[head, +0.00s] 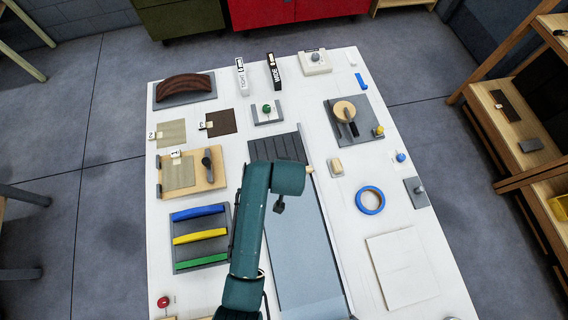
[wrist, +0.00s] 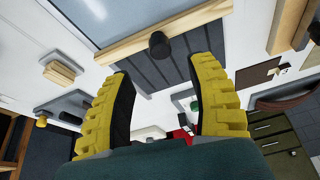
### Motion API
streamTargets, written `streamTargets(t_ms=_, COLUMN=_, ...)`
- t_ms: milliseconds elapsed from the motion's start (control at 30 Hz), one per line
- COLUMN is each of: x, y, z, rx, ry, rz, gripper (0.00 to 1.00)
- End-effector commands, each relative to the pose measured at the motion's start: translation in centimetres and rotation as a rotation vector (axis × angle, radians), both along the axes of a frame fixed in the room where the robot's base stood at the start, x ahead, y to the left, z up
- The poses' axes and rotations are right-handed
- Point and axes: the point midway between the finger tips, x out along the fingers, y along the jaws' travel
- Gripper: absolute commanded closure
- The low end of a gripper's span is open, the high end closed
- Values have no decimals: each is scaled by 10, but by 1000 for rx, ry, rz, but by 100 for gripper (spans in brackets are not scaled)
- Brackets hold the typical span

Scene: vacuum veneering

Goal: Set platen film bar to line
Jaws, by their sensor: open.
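The film bar (wrist: 190,25) is a pale wooden strip with a black knob (wrist: 159,45), seen in the wrist view. It lies across the platen (wrist: 160,74) where the bluish film (wrist: 145,12) meets the dark slats. In the head view a small pale end of the bar (head: 309,170) shows beside my arm; my arm hides the rest. The film (head: 300,245) covers the near part of the platen (head: 277,147). My gripper (wrist: 162,65) has yellow and black fingers. They are spread and empty, with the knob beyond and between their tips. I see no clear target line.
On the white table, colored bars (head: 200,239) stand left of my arm. A blue tape ring (head: 370,200), a pale block (head: 335,167) and a pale board (head: 402,268) lie to the right. A grey holder with a green knob (head: 267,111) stands behind the platen.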

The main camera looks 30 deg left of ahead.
Motion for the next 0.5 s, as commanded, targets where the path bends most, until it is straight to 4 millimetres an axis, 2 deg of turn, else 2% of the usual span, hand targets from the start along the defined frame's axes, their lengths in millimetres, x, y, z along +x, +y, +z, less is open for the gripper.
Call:
streamTargets(t_ms=100, x=-8, y=-6, z=23, rx=1, ry=-1, rz=-1, gripper=43)
streamTargets(t_ms=200, x=-12, y=-9, z=34, rx=0, ry=1, rz=-1, gripper=43)
streamTargets(t_ms=500, x=-14, y=-10, z=39, rx=-1, ry=2, rz=-1, gripper=43)
